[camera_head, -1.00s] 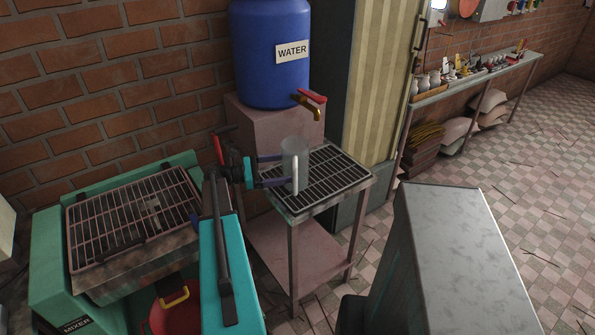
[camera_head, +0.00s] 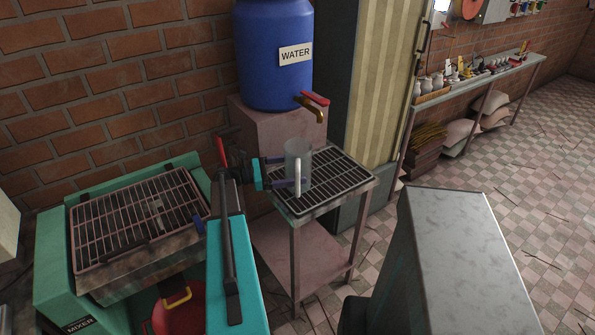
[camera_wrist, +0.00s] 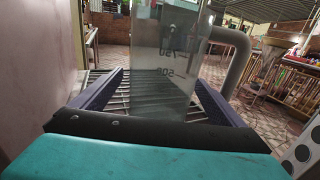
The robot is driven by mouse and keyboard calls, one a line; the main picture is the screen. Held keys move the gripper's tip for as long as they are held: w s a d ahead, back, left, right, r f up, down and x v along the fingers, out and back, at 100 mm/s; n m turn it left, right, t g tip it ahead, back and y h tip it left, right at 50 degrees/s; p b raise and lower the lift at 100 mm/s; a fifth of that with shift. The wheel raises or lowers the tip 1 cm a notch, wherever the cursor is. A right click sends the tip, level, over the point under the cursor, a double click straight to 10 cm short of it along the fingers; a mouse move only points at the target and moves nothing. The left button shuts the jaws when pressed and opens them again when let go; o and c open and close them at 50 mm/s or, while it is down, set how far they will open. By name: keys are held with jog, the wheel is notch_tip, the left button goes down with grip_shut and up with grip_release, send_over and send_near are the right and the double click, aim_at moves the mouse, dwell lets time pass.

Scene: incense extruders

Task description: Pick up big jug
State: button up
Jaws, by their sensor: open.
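The big jug (camera_head: 297,160) is a clear, greyish measuring jug with a pale handle. It stands upright on the slatted top of a small table (camera_head: 346,172), beneath the tap. In the wrist view the jug (camera_wrist: 165,75) fills the middle, with volume marks on its wall and its handle at the right. My gripper (camera_head: 287,172) is open, its two dark blue fingers level with the jug's lower part. In the wrist view my gripper (camera_wrist: 160,92) has one finger on each side of the jug. I cannot tell whether either finger touches it.
A blue water barrel (camera_head: 272,60) with a brass tap (camera_head: 313,107) stands on a pink block behind the jug. The mixer (camera_head: 130,225) with its grille is at the left. A grey metal box (camera_head: 455,255) is at front right. A long shelf (camera_head: 480,80) stands farther back.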

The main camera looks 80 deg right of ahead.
aim_at(307, 164)
jog(key=shift+a+f+p+x, duration=0.15)
jog(key=shift+p+x, duration=0.35)
jog(key=shift+x, duration=0.75)
jog(key=shift+a+f+p+x, duration=0.1)
jog(key=shift+p+x, duration=0.4)
jog(key=shift+x, duration=0.75)
jog(key=shift+s, duration=0.1)
jog(key=c, duration=1.1)
jog(key=shift+r, duration=0.15)
jog(key=shift+r+b, duration=0.65)
jog(key=shift+r, duration=0.45)
jog(key=a+b, duration=0.1)
jog(key=a, duration=0.4)
jog(key=w+a+r+b, duration=0.1)
jog(key=a, duration=0.4)
jog(key=w+a+r+b, duration=0.1)
jog(key=a, duration=0.4)
jog(key=shift+a+r+b, duration=0.25)
jog(key=shift+a+b, duration=0.15)
